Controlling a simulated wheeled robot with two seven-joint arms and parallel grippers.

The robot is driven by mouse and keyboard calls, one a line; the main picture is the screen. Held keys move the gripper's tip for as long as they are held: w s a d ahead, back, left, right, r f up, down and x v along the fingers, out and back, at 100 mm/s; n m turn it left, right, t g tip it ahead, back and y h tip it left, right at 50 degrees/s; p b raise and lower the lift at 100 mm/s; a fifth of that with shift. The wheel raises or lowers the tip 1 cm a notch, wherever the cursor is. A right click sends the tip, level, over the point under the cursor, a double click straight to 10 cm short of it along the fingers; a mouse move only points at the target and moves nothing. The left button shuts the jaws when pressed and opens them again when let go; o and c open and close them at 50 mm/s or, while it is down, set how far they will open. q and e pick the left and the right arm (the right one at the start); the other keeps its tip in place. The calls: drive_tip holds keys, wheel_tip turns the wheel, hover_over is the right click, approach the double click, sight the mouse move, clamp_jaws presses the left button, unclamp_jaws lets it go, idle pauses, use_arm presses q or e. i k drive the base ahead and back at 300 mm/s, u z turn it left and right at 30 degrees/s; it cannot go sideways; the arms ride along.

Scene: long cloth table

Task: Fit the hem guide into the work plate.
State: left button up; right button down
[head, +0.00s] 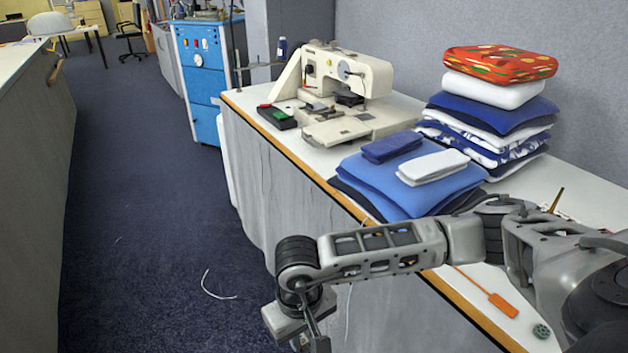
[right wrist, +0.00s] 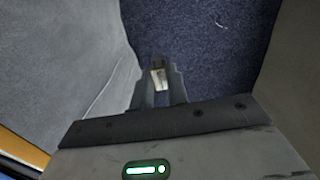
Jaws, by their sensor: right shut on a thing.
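My right gripper (head: 310,343) hangs beside the table's front edge, over the floor at the bottom of the head view. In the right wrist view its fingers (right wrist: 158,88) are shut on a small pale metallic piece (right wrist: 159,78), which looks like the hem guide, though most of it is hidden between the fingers. The cream sewing machine (head: 372,72) stands further along the table. A flat pale plate (head: 338,130) at its front looks like the work plate; its slot is too small to make out. My left gripper is not in view.
Folded blue cloths (head: 375,185) and a tall stack of cushions (head: 490,125) stand right of the machine. A black tray with red and green items (head: 278,117) is left of it. An orange tag (head: 503,304) and a green round piece (head: 541,331) lie near the front edge.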

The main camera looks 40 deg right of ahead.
sight(345, 135)
drive_tip(key=i, duration=2.95)
drive_tip(key=z, duration=2.4)
